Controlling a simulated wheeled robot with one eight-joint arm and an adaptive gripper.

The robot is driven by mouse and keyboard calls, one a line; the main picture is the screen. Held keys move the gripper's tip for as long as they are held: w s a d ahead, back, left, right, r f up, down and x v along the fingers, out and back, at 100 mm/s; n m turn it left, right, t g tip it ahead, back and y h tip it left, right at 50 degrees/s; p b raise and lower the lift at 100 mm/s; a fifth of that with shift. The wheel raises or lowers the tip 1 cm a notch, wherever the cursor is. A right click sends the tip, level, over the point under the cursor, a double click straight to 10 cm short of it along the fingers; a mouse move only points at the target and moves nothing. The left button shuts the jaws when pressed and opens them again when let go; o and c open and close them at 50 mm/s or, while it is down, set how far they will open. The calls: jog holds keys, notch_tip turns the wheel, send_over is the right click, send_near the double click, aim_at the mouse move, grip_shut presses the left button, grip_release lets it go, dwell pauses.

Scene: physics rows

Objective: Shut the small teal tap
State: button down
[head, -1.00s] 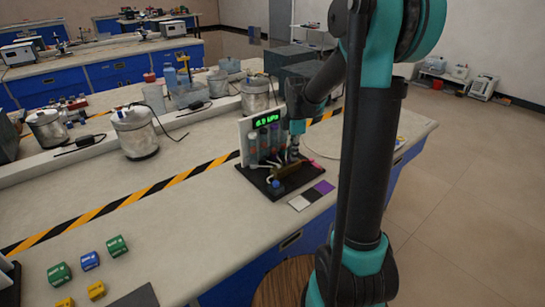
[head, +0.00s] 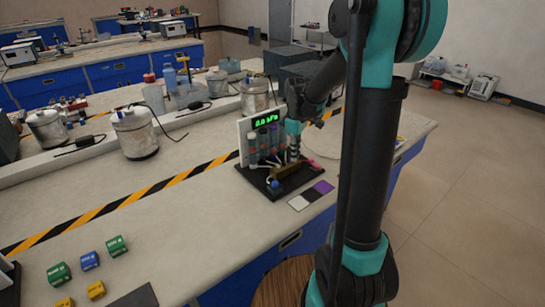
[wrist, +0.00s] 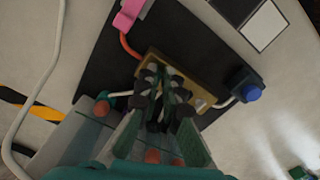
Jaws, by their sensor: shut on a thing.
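My gripper (head: 293,158) points down at a brass manifold block (head: 291,180) on a black base (head: 256,178) at the bench edge. In the wrist view the fingertips (wrist: 162,84) are closed together over the brass block (wrist: 196,82). They are shut on the small teal tap, which is mostly hidden between and below them; its handle angle cannot be told. A blue knob (wrist: 248,91) stands at the block's right end, and a pink clip (wrist: 129,14) on an orange tube is at the upper left. A green-digit display (head: 265,121) stands behind, seemingly reading 0.0 kPa.
Upright tubes (head: 252,146) stand close to my gripper's left. White, dark and purple squares (head: 311,195) lie in front. Metal pots (head: 134,133) stand further left, coloured blocks (head: 90,262) near left. Striped tape (head: 130,202) crosses the bench, with clear surface beside it.

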jog(key=shift+w+a+r+m, duration=0.1)
jog(key=shift+w+a+m, duration=0.2)
jog(key=shift+w+a, duration=0.05)
jog(key=m, duration=0.3)
jog(key=c, duration=2.1)
grip_release()
jog(key=shift+m, duration=0.3)
jog(key=shift+o, duration=0.2)
jog(key=shift+r, duration=0.2)
jog(key=shift+w+r, duration=0.1)
jog(key=shift+r, duration=0.5)
jog(key=shift+w+a+r, duration=0.1)
jog(key=shift+a+r, duration=0.1)
jog(key=shift+a, duration=0.05)
jog(key=shift+s+d+r, duration=0.15)
jog(key=shift+d+r, duration=0.05)
jog(key=shift+r, duration=1.05)
jog(key=shift+s+d+r, duration=0.15)
jog(key=shift+r, duration=1.05)
